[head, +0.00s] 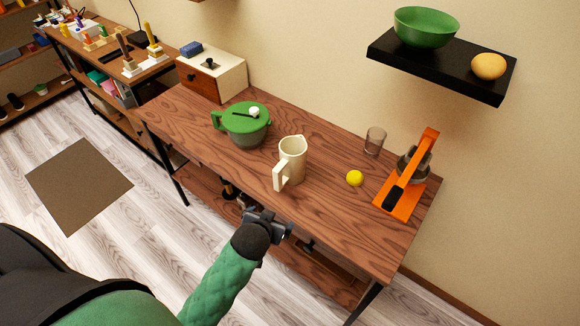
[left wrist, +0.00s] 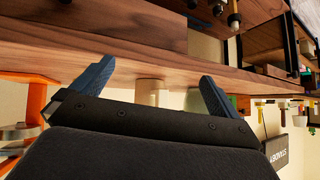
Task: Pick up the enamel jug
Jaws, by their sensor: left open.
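The cream enamel jug (head: 293,158) stands upright on the wooden table (head: 340,222), near the middle of its front side. Its handle points toward the front edge and lower left. My left gripper (head: 272,224) is in front of the table edge, below the jug in the picture and apart from it. In the left wrist view its two blue fingers (left wrist: 157,72) are spread with nothing between them. A cream part of the jug (left wrist: 149,92) shows beyond the table edge there, between the fingers. My right gripper is in neither view.
A green-lidded pot (head: 247,128) stands left of the jug. A yellow ball (head: 355,178), a glass (head: 375,141) and an orange stand (head: 427,151) are to its right. A white box (head: 229,74) is at the back left. A black wall shelf (head: 440,67) hangs above.

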